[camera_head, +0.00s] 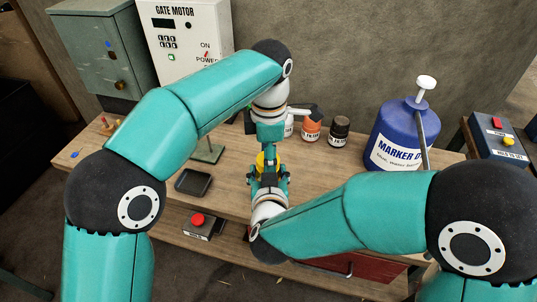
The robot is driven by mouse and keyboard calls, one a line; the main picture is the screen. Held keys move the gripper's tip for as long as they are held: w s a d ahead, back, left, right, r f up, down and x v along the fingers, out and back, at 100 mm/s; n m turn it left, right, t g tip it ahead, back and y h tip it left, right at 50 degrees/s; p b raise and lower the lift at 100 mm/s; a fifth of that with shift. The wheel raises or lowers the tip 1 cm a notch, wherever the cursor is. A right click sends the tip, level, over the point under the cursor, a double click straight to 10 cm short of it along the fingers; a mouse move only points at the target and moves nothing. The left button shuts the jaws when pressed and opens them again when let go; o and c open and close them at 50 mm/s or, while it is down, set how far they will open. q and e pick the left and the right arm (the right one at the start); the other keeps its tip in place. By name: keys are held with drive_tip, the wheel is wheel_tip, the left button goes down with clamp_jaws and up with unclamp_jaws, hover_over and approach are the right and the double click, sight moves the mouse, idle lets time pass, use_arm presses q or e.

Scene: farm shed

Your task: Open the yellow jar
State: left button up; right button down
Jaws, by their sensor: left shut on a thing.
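The yellow jar (264,161) is near the middle of the wooden bench, mostly hidden between my two grippers; only small yellow patches show. My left gripper (270,148) comes down from above and is shut on the top of the yellow jar. Whether the part it grips is a separate lid is too small to tell. My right gripper (268,173) reaches in from the front, close against the lower part of the jar. Its fingertips are too small and overlapped to tell whether they are closed.
A blue marker jug (397,135) with a white pump stands right on the bench (343,168). Orange (311,130) and dark (339,131) small jars stand behind my grippers. A black tray (193,182) lies left. A red button box (199,225) sits on the lower shelf.

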use_arm(q)
drive_tip(key=shift+r, duration=0.15)
drive_tip(key=shift+r, duration=0.9)
